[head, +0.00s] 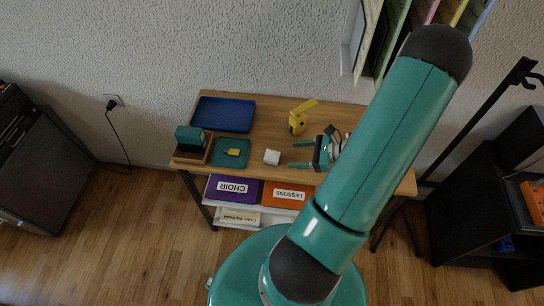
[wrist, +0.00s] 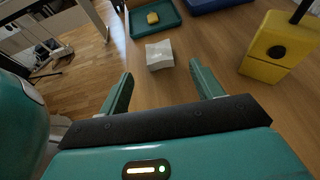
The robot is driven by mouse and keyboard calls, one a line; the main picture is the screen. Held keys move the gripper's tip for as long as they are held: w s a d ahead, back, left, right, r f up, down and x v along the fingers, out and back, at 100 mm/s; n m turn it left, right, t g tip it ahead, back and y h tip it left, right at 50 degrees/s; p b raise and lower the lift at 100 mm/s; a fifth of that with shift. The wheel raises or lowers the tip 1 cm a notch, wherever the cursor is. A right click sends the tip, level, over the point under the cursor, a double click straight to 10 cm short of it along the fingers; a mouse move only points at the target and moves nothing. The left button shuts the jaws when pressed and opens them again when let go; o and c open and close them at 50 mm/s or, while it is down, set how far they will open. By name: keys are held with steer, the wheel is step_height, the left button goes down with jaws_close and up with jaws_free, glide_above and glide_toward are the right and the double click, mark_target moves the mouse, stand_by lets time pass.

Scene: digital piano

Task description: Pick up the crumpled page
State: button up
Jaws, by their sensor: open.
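The crumpled page (head: 271,157) is a small white block-like wad on the wooden table, between the green tray and my gripper. In the wrist view it also shows as a white lump (wrist: 159,55) just beyond and between my fingertips. My gripper (head: 294,154) is open and empty, low over the table to the right of the page, its two teal fingers pointing left towards it. In the wrist view the fingers (wrist: 160,77) are spread wide on either side, and neither touches the page.
A green tray (head: 218,158) holds a small yellow item (head: 233,152). A blue tray (head: 224,114) lies behind it, and a teal block (head: 190,138) stands on a wooden holder at left. A yellow upright object (head: 298,121) stands behind my gripper. Labelled bins (head: 233,188) sit under the tabletop.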

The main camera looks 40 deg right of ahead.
mark_target(276, 156)
steer(key=x, duration=0.7)
steer(key=shift+a+f, duration=0.1)
steer(key=shift+a, duration=0.1)
steer(key=c, duration=1)
steer(key=shift+c, duration=0.2)
